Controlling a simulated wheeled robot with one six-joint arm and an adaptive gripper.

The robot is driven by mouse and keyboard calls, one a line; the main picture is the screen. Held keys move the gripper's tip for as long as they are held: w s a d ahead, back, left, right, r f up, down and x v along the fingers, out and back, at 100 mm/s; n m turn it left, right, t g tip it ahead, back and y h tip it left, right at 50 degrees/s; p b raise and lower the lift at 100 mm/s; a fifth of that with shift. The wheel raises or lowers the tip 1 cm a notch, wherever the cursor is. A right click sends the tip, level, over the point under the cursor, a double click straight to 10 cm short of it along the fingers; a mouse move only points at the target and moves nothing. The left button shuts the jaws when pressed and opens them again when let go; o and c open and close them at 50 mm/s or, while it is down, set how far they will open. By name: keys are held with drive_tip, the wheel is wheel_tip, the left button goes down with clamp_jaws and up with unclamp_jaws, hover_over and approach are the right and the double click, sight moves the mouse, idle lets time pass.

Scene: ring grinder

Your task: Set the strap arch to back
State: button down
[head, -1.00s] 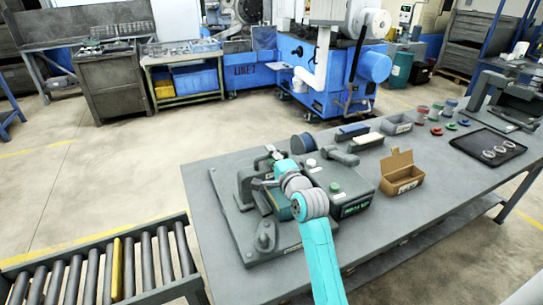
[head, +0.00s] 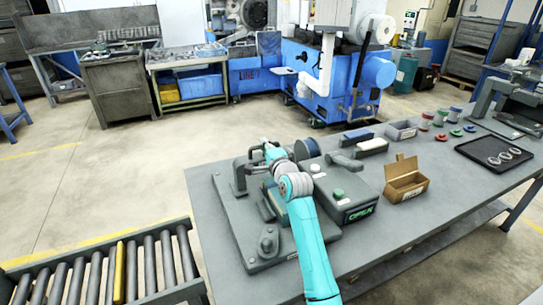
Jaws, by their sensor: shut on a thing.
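The fixture (head: 225,205) is a grey base plate with a device on the left part of the table. The strap arch (head: 239,176) looks like the dark grey bracket at the plate's back left, largely hidden by my wrist. My gripper (head: 268,149) is at the arch's upper end, small and partly hidden by my own arm. Its jaws look shut on the arch, though the contact is hard to see. The grey control box (head: 340,190) beside it has a green button and a small display with green letters that seem to read OPEN.
A cardboard box (head: 404,184), a grey bin (head: 402,131) and a black tray with rings (head: 493,151) stand to the right. A roller conveyor (head: 100,270) is at lower left. The table front is clear.

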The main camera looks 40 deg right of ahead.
drive_tip(key=x, duration=0.7)
drive_tip(key=shift+w, duration=0.1)
drive_tip(key=c, duration=1.4)
unclamp_jaws()
drive_tip(key=shift+w+d+f, duration=0.1)
drive_tip(key=v, duration=1.2)
